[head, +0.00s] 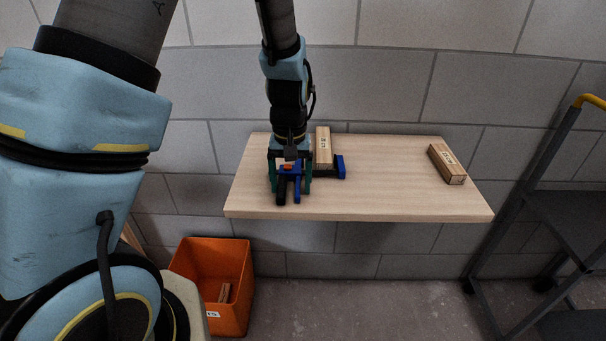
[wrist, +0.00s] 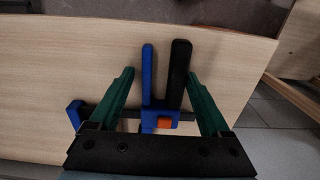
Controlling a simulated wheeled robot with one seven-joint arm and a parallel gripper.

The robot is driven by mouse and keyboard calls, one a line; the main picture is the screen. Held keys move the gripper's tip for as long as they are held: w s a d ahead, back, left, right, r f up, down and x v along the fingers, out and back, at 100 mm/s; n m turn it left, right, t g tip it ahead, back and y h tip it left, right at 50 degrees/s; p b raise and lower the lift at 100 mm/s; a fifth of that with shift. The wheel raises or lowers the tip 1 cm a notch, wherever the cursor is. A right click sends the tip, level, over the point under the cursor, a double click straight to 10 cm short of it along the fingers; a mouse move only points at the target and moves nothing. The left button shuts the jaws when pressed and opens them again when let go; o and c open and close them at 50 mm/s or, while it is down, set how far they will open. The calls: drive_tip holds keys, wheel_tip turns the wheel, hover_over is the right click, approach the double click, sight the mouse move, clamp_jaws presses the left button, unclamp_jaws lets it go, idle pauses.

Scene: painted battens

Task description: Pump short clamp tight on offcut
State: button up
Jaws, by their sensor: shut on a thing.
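The short clamp (head: 297,184) is blue with a black bar, a black handle and an orange button. It lies at the left of the wooden board. In the wrist view its blue lever and black handle (wrist: 181,75) stand side by side, a gap between them. My gripper (head: 291,189) is shut on the clamp, its green fingers on either side of lever and handle (wrist: 160,74). The pale wooden offcut (head: 323,145), labelled, lies between the clamp's body and its far blue jaw (head: 341,166). Whether both jaws touch it I cannot tell. The wrist view does not show the offcut.
Another labelled wood piece (head: 447,163) lies at the right of the board (head: 390,195). An orange bin (head: 235,312) with a wood piece in it stands on the floor below left. A grey trolley (head: 570,200) stands at the right. The board's middle is clear.

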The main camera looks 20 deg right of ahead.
drive_tip(key=shift+w+a, duration=0.2)
drive_tip(key=shift+a, duration=0.2)
clamp_jaws()
idle(0.5)
drive_tip(key=shift+c, duration=1.1)
unclamp_jaws()
drive_tip(key=shift+o, duration=1.4)
drive_tip(key=shift+s+d, duration=0.1)
drive_tip(key=shift+d, duration=0.1)
drive_tip(key=shift+o, duration=0.4)
drive_tip(key=shift+s+d, duration=0.1)
drive_tip(key=shift+d, duration=0.1)
drive_tip(key=shift+c, duration=0.3)
drive_tip(key=shift+w+a, duration=0.2)
drive_tip(key=shift+a, duration=0.2)
clamp_jaws()
